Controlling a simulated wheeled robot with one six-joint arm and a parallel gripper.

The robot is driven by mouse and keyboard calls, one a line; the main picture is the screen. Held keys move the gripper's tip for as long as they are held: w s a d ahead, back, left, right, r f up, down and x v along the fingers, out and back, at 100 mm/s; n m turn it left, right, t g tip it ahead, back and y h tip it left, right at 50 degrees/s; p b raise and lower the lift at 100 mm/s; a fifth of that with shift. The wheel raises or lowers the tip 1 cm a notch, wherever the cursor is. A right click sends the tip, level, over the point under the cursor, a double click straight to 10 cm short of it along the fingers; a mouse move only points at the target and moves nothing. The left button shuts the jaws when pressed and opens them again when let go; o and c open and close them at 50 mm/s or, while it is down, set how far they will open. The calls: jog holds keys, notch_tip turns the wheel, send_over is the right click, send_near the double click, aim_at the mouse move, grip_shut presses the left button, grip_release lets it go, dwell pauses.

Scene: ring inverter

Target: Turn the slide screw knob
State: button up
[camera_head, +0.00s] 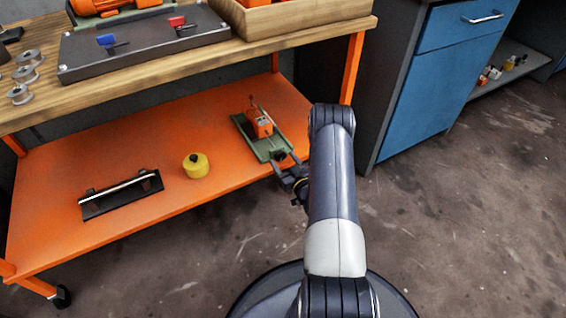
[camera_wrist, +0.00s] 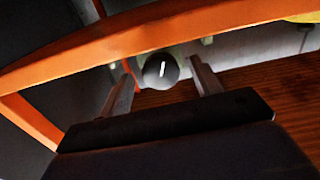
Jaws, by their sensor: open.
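The slide screw unit (camera_head: 245,127) sits on the orange lower shelf, with a green base and an orange block (camera_head: 259,123) on top. Its dark round knob (camera_head: 279,155) is at the near end, by the shelf's front edge. In the wrist view the black knob (camera_wrist: 160,71) shows a white line mark, tilted slightly off vertical in the picture. My gripper (camera_head: 287,172) is at the knob, coming from the front. In the wrist view my gripper (camera_wrist: 161,70) is open, with one finger on each side of the knob. Gaps show between fingers and knob; contact is not visible.
The orange shelf (camera_head: 140,150) also holds a yellow round object (camera_head: 196,165) and a black rail with a silver rod (camera_head: 121,195). The wooden tabletop (camera_head: 190,62) is above. An orange table leg (camera_head: 352,68) and a blue cabinet (camera_head: 430,90) stand right. The floor in front is open.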

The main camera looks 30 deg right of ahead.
jog(key=shift+w, duration=0.55)
jog(key=c, duration=1)
jog(key=shift+f+n+b, duration=0.2)
jog(key=shift+n+b, duration=1)
jog(key=shift+r+n+b, duration=0.2)
jog(key=shift+n+b, duration=0.4)
jog(key=shift+n, duration=0.5)
jog(key=o, duration=1)
jog(key=shift+s, duration=0.15)
